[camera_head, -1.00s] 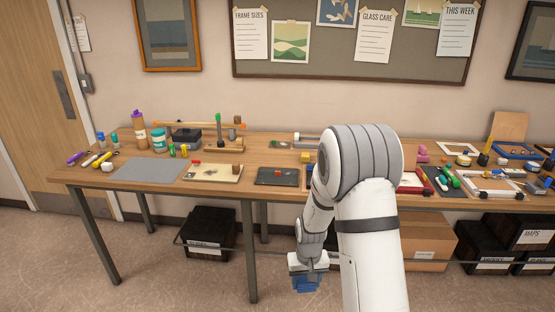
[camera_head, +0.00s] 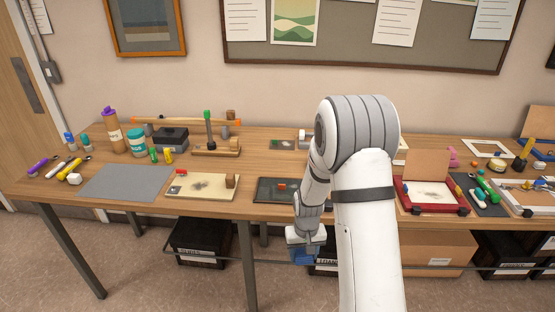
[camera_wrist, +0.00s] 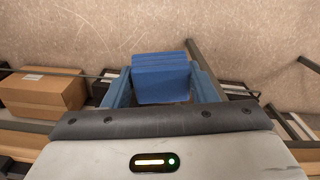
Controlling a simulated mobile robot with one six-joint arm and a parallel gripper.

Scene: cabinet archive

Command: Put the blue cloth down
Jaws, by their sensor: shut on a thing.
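The blue cloth (camera_wrist: 162,78) is a folded block between the two blue fingers of my gripper (camera_wrist: 163,90) in the wrist view. My gripper is shut on it. In the head view the cloth (camera_head: 305,255) hangs below my gripper (camera_head: 306,245), in front of the table's front edge and lower than the tabletop. My arm hides part of the table behind it.
The wooden table (camera_head: 130,205) has a bare grey mat (camera_head: 125,183) at left, beside a cream board (camera_head: 202,187) and a dark tray (camera_head: 277,190). A red frame (camera_head: 432,197) lies to the right. Black boxes (camera_head: 198,243) and a cardboard box (camera_wrist: 42,90) stand below.

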